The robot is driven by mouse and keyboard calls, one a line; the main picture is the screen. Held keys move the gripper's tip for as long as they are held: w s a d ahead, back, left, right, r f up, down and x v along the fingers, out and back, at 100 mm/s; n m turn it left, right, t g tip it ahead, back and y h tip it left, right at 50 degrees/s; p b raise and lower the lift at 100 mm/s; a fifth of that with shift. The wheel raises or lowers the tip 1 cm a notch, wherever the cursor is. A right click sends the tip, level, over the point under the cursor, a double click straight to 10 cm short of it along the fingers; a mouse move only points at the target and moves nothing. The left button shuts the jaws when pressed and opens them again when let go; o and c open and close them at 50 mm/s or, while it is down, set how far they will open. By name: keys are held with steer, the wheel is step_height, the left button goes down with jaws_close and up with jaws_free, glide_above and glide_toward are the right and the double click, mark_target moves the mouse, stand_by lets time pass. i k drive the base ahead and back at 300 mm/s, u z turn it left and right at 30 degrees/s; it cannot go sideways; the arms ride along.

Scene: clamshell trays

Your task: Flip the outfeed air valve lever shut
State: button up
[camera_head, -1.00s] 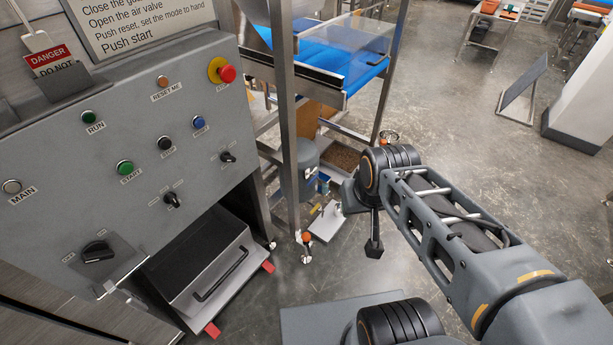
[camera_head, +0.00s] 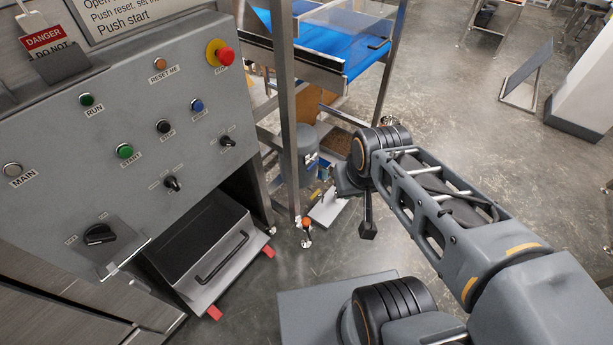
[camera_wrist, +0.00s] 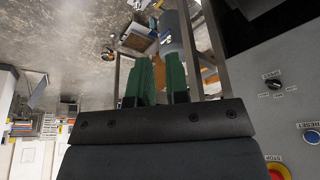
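My gripper (camera_wrist: 161,72) shows in the wrist view with two green fingers set apart and nothing visible between them. In the head view my arm reaches out over the floor, and its fingers cannot be made out. I cannot clearly identify the air valve lever in either view. Small fittings near the floor by the frame post include an orange-topped piece (camera_head: 306,223). A grey cylindrical unit (camera_head: 307,143) stands behind the post, and it also shows beyond the fingers in the wrist view (camera_wrist: 172,35). My gripper appears apart from these things.
A grey control panel (camera_head: 65,140) with buttons and switches fills the left. A steel post (camera_head: 288,110) stands between it and the blue conveyor (camera_head: 345,42). A black bin (camera_head: 190,240) with a handle sits below the panel. The floor at right is open around a leaning board (camera_head: 525,75).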

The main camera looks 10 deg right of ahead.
mark_target(312, 166)
steer(key=u, duration=1)
steer(key=k, duration=0.9)
steer(key=z, duration=0.8)
steer(key=i, duration=0.5)
steer(key=u, duration=0.05)
